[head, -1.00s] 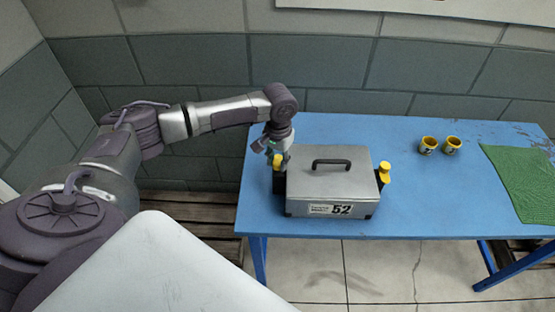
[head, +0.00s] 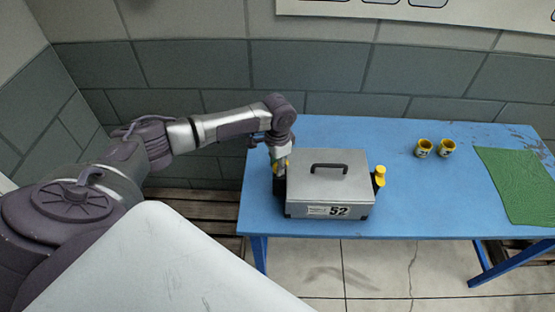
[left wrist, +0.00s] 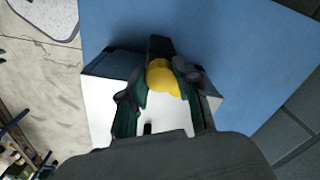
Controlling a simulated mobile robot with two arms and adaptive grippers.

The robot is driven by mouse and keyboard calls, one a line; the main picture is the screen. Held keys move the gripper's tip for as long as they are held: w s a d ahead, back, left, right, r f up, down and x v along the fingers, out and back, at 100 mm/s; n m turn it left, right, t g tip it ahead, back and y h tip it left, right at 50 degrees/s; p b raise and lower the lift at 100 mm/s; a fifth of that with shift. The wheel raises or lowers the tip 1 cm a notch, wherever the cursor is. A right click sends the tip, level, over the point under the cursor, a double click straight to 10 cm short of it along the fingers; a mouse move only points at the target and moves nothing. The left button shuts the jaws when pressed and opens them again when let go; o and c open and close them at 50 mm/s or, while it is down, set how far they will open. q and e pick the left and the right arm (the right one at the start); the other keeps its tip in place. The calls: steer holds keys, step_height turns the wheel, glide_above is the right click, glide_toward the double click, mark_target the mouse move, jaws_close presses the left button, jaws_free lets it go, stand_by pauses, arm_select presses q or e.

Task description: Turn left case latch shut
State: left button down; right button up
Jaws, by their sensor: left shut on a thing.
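The grey metal case (head: 328,188) with a black top handle and a label reading 52 stands closed on the blue table. Its left latch has a yellow knob (left wrist: 163,78), seen between my fingers in the left wrist view. My left gripper (head: 279,163) is at the case's left side, shut on that yellow knob; in the head view the gripper mostly hides it. The right latch (head: 379,175), with a yellow knob on a black mount, is on the case's right side. My right gripper is not in view.
Two yellow cups (head: 434,148) with dark insides stand on the blue table (head: 420,205) to the right of the case. A green mat (head: 515,183) lies at the table's right end. A tiled wall is close behind the table.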

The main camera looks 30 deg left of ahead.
arm_select(q)
steer(key=m+p, duration=0.1)
steer(key=m, duration=0.2)
steer(key=shift+r, duration=0.15)
steer(key=m, duration=0.2)
steer(key=shift+m, duration=0.3)
steer(key=m, duration=0.3)
steer(key=shift+w+p, duration=0.1)
steer(key=shift+p, duration=0.3)
steer(key=shift+m, duration=1.3)
steer(key=c, duration=0.8)
jaws_free()
